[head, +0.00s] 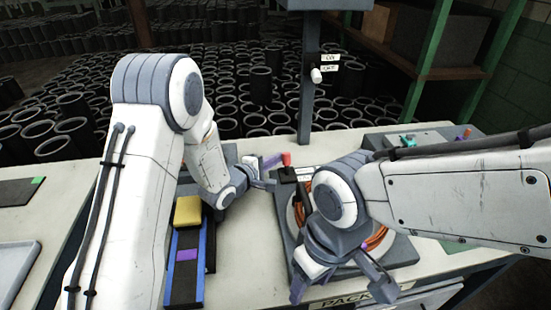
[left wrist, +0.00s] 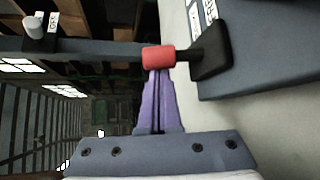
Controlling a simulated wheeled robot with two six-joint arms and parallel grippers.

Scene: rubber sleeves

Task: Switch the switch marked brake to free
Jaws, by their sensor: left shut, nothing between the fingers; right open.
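A switch with a red knob (head: 287,159) stands on a grey unit beside the orange coil in the head view. In the left wrist view its red knob (left wrist: 158,57) sits on a short black stem from a black base (left wrist: 210,50). White labels (left wrist: 203,14) lie beside the base; I cannot read them. My left gripper (head: 275,160) is shut and empty, its purple fingertips (left wrist: 158,78) at the red knob. They seem to touch it, but I cannot be sure. My right gripper (head: 342,287) is open and empty over the front of the grey unit.
A grey post (head: 309,115) behind the table carries another switch with a white knob (head: 316,75). A yellow block (head: 187,211) sits on a blue-edged track (head: 172,270) at left. The orange coil (head: 378,240) lies partly under my right arm. Many black sleeves (head: 262,85) fill the floor behind.

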